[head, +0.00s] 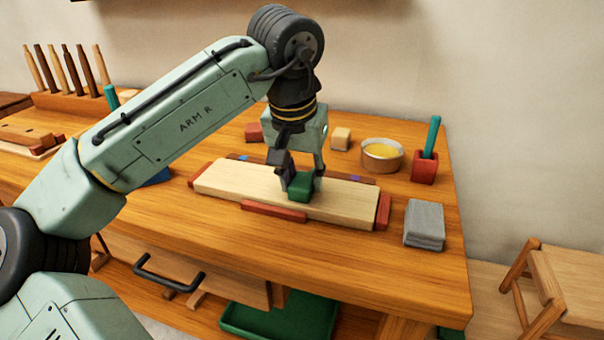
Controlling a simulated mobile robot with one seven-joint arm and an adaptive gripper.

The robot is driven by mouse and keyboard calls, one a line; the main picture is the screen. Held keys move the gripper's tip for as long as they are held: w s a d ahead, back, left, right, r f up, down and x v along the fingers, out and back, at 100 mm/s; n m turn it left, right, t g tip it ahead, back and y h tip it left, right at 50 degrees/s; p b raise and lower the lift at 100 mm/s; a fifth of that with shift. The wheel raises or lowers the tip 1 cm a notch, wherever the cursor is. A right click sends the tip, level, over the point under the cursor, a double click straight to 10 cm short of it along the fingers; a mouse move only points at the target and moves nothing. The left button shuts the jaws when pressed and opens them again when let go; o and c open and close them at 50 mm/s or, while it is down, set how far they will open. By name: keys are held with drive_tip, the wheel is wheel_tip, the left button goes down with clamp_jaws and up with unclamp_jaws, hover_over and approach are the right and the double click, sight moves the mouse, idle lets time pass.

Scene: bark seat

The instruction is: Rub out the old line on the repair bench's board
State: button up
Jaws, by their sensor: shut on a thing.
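A pale wooden board (235,184) lies flat on the repair bench (300,262), with red blocks at its ends and along its front edge. My gripper (301,178) is above the right part of the board, shut on a green block (300,188). The green block is at the board's surface; I cannot tell whether it presses on it. A small purple mark (355,179) and a blue mark (244,157) show near the board's back edge. No line is clear on the visible wood; the arm and block hide some of it.
A grey folded cloth stack (424,222) lies right of the board. Behind are a bowl of yellow stuff (381,155), a red holder with a green handle (425,165), a tan block (341,138) and a red block (254,132). A stool (560,290) stands at right.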

drive_tip(key=shift+w+d+r+p, duration=0.1)
drive_tip(key=shift+w+d+p, duration=0.15)
drive_tip(key=shift+w+p, duration=0.35)
drive_tip(key=shift+w+d+p, duration=0.2)
drive_tip(key=shift+w+p, duration=0.15)
drive_tip(key=shift+w, duration=0.4)
drive_tip(key=shift+s+a, duration=0.25)
drive_tip(key=shift+s, duration=0.45)
drive_tip(key=shift+s+a, duration=0.2)
drive_tip(key=shift+s, duration=0.5)
drive_tip(key=shift+w+d+p, duration=0.25)
drive_tip(key=shift+w+p, duration=0.25)
drive_tip(key=shift+w, duration=0.2)
drive_tip(key=shift+w+d+p, duration=0.2)
drive_tip(key=shift+w+p, duration=0.25)
drive_tip(key=shift+w, duration=0.25)
drive_tip(key=shift+s+a+f, duration=0.15)
drive_tip(key=shift+s+a, duration=0.1)
drive_tip(key=shift+s, duration=0.5)
drive_tip(key=shift+s+a+f, duration=0.1)
drive_tip(key=shift+s+a, duration=0.1)
drive_tip(key=shift+s, duration=0.5)
drive_tip(key=shift+r, duration=0.1)
wheel_tip(320, 180, up, 6)
drive_tip(key=p, duration=0.5)
drive_tip(key=shift+p, duration=0.35)
